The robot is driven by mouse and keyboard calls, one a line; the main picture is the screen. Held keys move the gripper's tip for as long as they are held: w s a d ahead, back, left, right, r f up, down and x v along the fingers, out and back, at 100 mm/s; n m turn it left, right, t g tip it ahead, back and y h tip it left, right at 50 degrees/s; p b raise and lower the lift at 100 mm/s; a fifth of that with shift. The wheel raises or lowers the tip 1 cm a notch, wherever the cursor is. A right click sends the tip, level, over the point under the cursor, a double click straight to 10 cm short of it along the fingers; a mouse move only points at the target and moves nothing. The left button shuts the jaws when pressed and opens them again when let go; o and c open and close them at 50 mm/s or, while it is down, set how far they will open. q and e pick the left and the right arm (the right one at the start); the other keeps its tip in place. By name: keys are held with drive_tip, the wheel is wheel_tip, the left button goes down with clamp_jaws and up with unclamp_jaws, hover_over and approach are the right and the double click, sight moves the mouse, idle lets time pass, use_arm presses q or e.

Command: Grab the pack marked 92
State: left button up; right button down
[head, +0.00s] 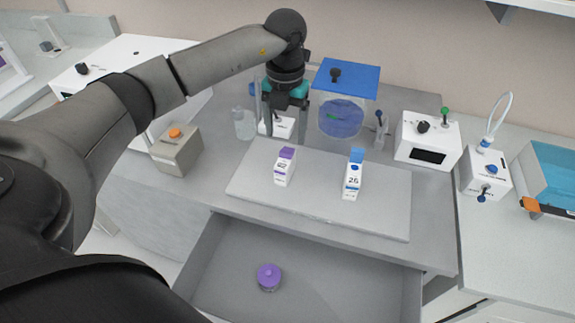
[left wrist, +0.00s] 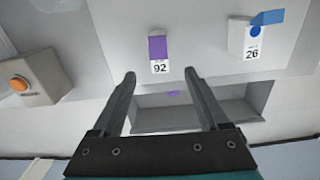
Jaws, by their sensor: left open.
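The pack marked 92 (left wrist: 160,56) is white with a purple top and stands on a light board. In the head view it is the left pack (head: 284,168), and its number is too small to read there. A second white pack, marked 26 (head: 352,178), has a blue top and stands to its right; it also shows in the left wrist view (left wrist: 252,42). My left gripper (head: 287,128) is open and empty, above and behind the 92 pack in the head view. In the left wrist view its fingers (left wrist: 158,75) point toward that pack, apart from it. My right gripper is not in view.
The light board (head: 320,208) lies on the grey table. An open drawer (head: 330,285) below holds a purple-lidded jar (head: 269,277). A blue-lidded container (head: 345,100), a white device (head: 428,140) and a box with an orange button (head: 177,150) stand around the board.

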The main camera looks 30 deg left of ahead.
sight(285, 153)
use_arm(q)
wheel_tip(285, 153, down, 4)
drive_tip(key=shift+w+d+r, duration=0.1)
drive_tip(key=shift+r, duration=0.15)
drive_tip(key=shift+a+f, duration=0.2)
drive_tip(key=shift+f, duration=2.5)
drive_tip(key=shift+c, duration=0.3)
drive_tip(key=shift+r, duration=0.1)
clamp_jaws()
